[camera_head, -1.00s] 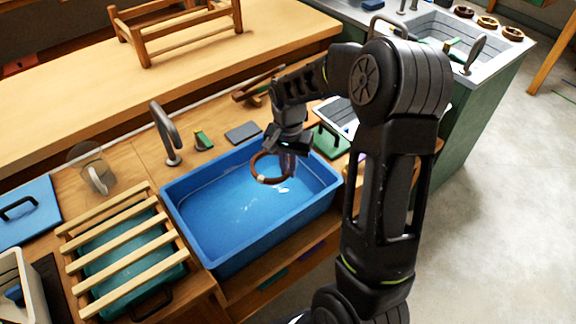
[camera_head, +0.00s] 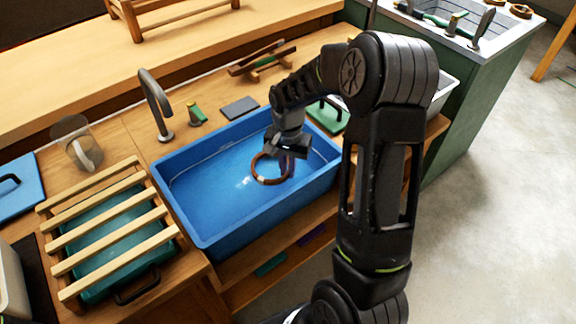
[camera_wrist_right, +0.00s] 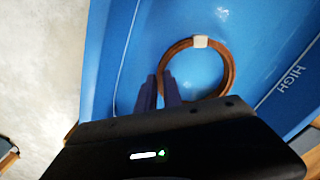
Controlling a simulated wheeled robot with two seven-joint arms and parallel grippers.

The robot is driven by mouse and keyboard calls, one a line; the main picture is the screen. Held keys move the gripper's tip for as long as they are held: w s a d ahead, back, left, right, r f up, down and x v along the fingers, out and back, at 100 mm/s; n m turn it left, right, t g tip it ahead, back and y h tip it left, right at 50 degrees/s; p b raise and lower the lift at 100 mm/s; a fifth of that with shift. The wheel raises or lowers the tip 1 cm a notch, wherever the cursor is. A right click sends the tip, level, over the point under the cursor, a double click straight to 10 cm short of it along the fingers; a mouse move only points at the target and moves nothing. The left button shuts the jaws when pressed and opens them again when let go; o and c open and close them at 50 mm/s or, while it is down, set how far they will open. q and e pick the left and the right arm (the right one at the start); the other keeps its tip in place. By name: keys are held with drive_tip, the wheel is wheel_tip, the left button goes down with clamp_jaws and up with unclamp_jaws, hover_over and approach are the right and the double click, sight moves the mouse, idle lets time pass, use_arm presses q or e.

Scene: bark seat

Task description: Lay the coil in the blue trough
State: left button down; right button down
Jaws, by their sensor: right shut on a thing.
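The coil (camera_head: 259,176) is a brown ring with a pale band. My right gripper (camera_head: 287,158) is shut on it and holds it over the blue trough (camera_head: 222,237), within the trough's outline. In the right wrist view the coil (camera_wrist_right: 229,72) hangs at the tips of the right gripper (camera_wrist_right: 160,90), with the trough's blue floor (camera_wrist_right: 150,40) behind it. I cannot tell whether the coil touches the water or floor of the trough. My left gripper does not show.
A grey tap (camera_head: 157,105) stands behind the trough. A slatted rack over a teal tray (camera_head: 105,235) is at its left, and a glass jug (camera_head: 80,145) stands behind the rack. A green lidded item (camera_head: 326,117) lies at the trough's back right.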

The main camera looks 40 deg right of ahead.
drive_tip(key=shift+f, duration=0.6)
drive_tip(key=c, duration=1.1)
unclamp_jaws()
wheel_tip(320, 180, up, 14)
drive_tip(key=p, duration=1)
